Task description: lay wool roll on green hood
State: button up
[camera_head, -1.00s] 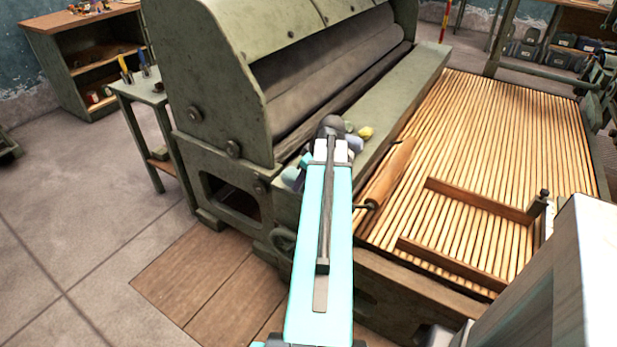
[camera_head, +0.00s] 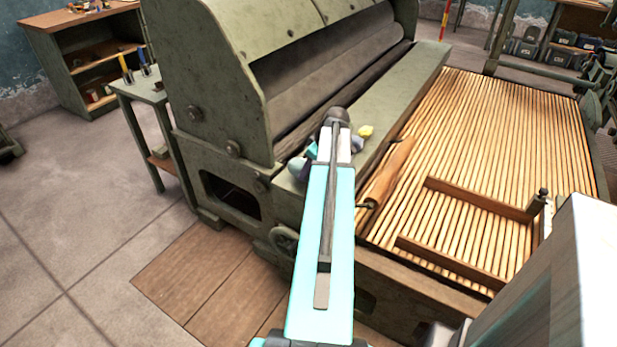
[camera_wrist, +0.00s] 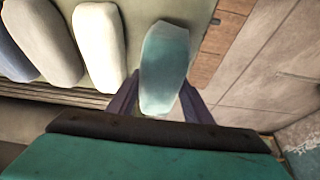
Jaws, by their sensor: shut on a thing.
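In the wrist view, a pale teal wool roll (camera_wrist: 165,65) sits between the two dark purple fingers of my gripper (camera_wrist: 160,98), which is shut on it. Its teal end also shows in the head view (camera_head: 311,150), just left of my arm's end. My arm hides most of the gripper there. I cannot tell how far the roll is above the surface below. The machine's green hood (camera_head: 205,65) rises behind my arm, with a flat green ledge (camera_head: 405,95) along its front.
In the wrist view, a white roll (camera_wrist: 98,45), a cream roll (camera_wrist: 45,40) and a blue-grey roll (camera_wrist: 10,50) lie side by side. A yellow roll (camera_head: 366,131) lies on the ledge. A slatted wooden bed (camera_head: 480,130) is at right; a small green stand (camera_head: 145,92) is at left.

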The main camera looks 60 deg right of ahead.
jog(key=shift+f, duration=1.7)
jog(key=shift+f, duration=0.15)
jog(key=o, duration=1.1)
jog(key=shift+c, duration=0.2)
jog(key=shift+v, duration=6.15)
jog(key=shift+w+a, duration=0.1)
jog(key=shift+w, duration=0.1)
